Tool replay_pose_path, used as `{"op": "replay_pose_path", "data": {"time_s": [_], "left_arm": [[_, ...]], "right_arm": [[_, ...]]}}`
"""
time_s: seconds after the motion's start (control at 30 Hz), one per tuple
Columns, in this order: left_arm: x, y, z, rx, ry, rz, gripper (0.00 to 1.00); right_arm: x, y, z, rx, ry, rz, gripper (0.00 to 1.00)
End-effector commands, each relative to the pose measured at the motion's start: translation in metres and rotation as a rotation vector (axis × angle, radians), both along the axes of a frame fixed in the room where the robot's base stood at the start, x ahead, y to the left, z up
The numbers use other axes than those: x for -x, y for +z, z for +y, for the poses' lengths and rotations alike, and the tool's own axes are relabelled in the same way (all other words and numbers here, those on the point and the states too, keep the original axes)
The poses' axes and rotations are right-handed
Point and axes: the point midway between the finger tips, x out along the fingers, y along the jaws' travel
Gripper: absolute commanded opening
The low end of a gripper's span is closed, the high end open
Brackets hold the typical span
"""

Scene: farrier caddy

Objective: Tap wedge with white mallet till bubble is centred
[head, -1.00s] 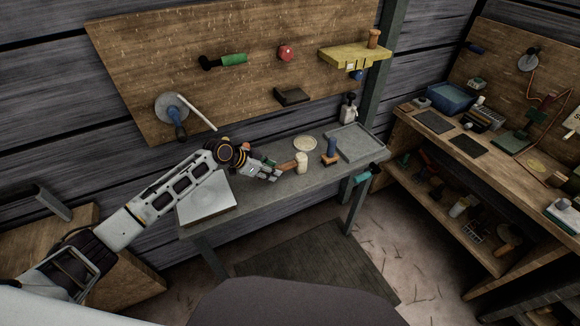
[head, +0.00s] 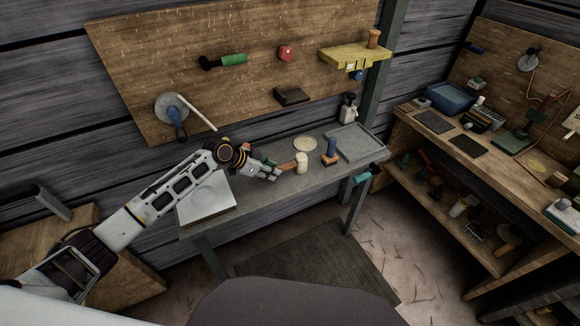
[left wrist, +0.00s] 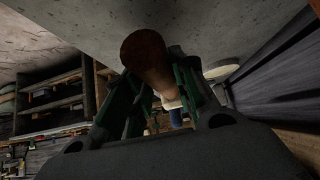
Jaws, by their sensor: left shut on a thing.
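The white mallet has a pale round head (head: 301,159) and a brown wooden handle (head: 287,166). My left gripper (head: 274,171) is shut on the handle, over the grey bench. In the left wrist view the handle's end (left wrist: 143,50) sticks out between the green-edged fingers (left wrist: 150,88); the head is mostly hidden behind. A yellow shelf (head: 345,56) on the back board bears a brown wooden peg-like piece (head: 373,38) and has a small white patch at its front. A small blue piece (head: 357,75) is below it. I cannot tell which is the wedge, nor see the bubble. My right gripper is not in view.
The grey bench (head: 285,190) also bears a blue-handled tool (head: 331,149), a round pale disc (head: 305,143), a grey tray (head: 360,140) and a pale square block (head: 205,203). A black block (head: 291,96) and green-handled tool (head: 230,59) are on the board.

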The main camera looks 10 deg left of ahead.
Motion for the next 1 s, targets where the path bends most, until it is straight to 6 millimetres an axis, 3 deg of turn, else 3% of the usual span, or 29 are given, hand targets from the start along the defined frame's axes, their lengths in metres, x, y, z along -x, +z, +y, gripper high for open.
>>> {"op": "replay_pose_path", "data": {"time_s": [1.0], "left_arm": [[-0.001,0.026,0.0,0.002,0.001,-0.002,0.0]], "right_arm": [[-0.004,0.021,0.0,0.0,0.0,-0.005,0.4]]}}
